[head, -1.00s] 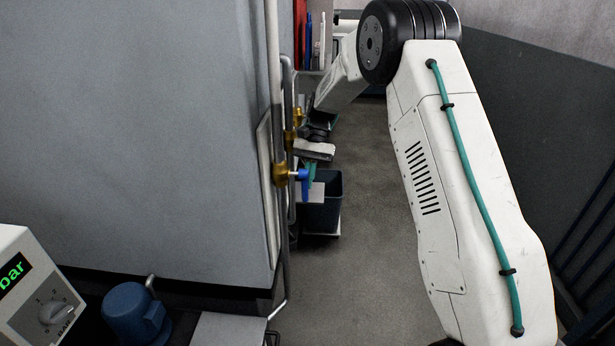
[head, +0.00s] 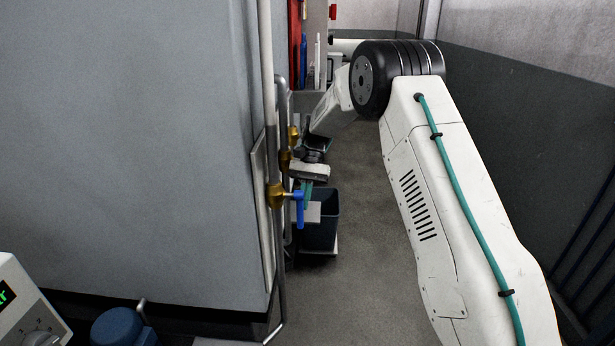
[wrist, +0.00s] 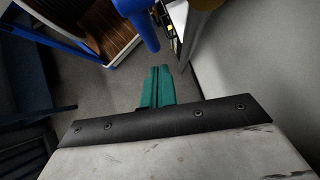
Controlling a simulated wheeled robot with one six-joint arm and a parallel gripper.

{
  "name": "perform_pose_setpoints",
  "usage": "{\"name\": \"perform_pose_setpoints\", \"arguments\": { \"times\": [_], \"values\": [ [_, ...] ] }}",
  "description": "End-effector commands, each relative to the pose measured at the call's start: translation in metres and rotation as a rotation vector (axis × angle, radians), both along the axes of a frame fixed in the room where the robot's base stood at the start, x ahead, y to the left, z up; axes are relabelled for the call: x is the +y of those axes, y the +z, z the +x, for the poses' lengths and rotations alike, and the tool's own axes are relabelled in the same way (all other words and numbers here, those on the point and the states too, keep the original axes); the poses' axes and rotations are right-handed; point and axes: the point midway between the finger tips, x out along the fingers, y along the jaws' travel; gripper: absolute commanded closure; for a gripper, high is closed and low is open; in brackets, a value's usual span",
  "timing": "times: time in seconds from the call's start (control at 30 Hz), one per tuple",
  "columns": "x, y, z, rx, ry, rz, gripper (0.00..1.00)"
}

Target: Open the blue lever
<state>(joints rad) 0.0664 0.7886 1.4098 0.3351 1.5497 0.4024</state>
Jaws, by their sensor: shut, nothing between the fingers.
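The blue lever (head: 299,210) hangs down from a brass valve (head: 277,196) on the grey pipe beside the big grey cabinet. In the wrist view the blue lever (wrist: 143,30) comes in from the top edge, just beyond my fingertips. My gripper (head: 307,187) has teal fingers, and in the head view it overlaps the upper part of the lever, on its right side. In the wrist view my gripper (wrist: 158,72) has its fingers together and empty, with a small gap between them and the lever. I cannot tell whether they touch the lever.
Other brass valves (head: 285,160) sit farther along the pipes. A dark bin (head: 322,228) stands on the floor behind the lever. The grey cabinet (head: 130,150) fills the left. Open floor (head: 365,240) lies to the right, up to a dark-and-light wall (head: 535,120).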

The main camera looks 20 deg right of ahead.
Motion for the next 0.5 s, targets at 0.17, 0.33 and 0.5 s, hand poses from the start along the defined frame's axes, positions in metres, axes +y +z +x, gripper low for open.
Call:
{"name": "perform_pose_setpoints", "arguments": {
  "times": [0.17, 0.33, 0.5],
  "values": [
    [-0.021, 0.02, 0.026, -0.004, -0.004, -0.001, 1.0],
    [-0.027, 0.045, 0.048, -0.002, 0.009, -0.001, 1.0],
    [-0.036, 0.062, 0.062, 0.0, 0.008, -0.001, 1.0]
  ]
}}
